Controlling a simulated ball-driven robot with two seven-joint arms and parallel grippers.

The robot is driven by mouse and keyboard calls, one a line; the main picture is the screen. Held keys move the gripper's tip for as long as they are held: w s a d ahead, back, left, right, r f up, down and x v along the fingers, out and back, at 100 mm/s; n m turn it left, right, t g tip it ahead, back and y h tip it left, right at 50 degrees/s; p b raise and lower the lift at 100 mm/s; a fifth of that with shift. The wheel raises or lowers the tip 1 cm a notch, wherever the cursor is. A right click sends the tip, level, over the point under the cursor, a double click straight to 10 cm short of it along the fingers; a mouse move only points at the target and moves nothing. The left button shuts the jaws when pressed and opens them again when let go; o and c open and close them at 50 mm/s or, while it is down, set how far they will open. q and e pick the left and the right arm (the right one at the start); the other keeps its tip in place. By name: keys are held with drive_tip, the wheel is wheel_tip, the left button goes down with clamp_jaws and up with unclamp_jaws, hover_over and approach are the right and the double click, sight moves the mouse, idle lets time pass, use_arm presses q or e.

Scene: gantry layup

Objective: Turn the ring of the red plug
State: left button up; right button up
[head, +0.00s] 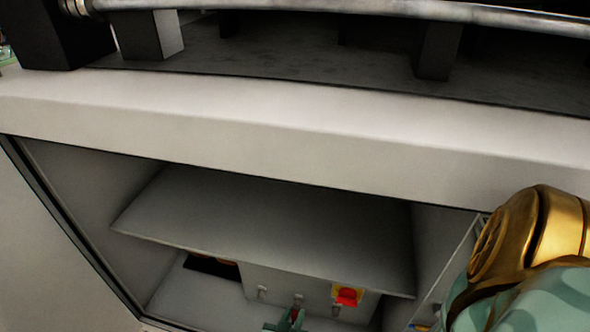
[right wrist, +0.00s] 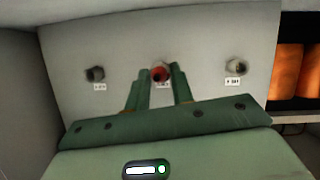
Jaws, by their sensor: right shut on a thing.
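The red plug (right wrist: 158,74) sits in the middle socket of a grey panel in the right wrist view, with a label partly hidden below it. My right gripper (right wrist: 161,80) is shut on the plug, its green fingers on either side of it. In the head view the green fingers (head: 285,321) show at the bottom edge, with a bit of red between them. The ring's turned position cannot be made out. My left gripper is not in view.
A red switch on a yellow plate (head: 347,296) is on the panel (head: 318,285). A shelf (head: 270,215) overhangs it inside the cabinet. Orange-brown objects (right wrist: 287,70) sit in an opening beside the panel.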

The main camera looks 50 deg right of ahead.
drive_tip(key=shift+a+n, duration=0.1)
drive_tip(key=shift+n, duration=0.2)
drive_tip(key=shift+w+f+n+g+h, duration=0.15)
drive_tip(key=shift+n+g+h, duration=0.15)
drive_tip(key=shift+n+g, duration=0.6)
drive_tip(key=shift+n, duration=0.2)
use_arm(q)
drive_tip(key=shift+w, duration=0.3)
use_arm(e)
drive_tip(key=shift+h, duration=0.3)
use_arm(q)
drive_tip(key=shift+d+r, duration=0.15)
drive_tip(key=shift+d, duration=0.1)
use_arm(e)
drive_tip(key=o, duration=1)
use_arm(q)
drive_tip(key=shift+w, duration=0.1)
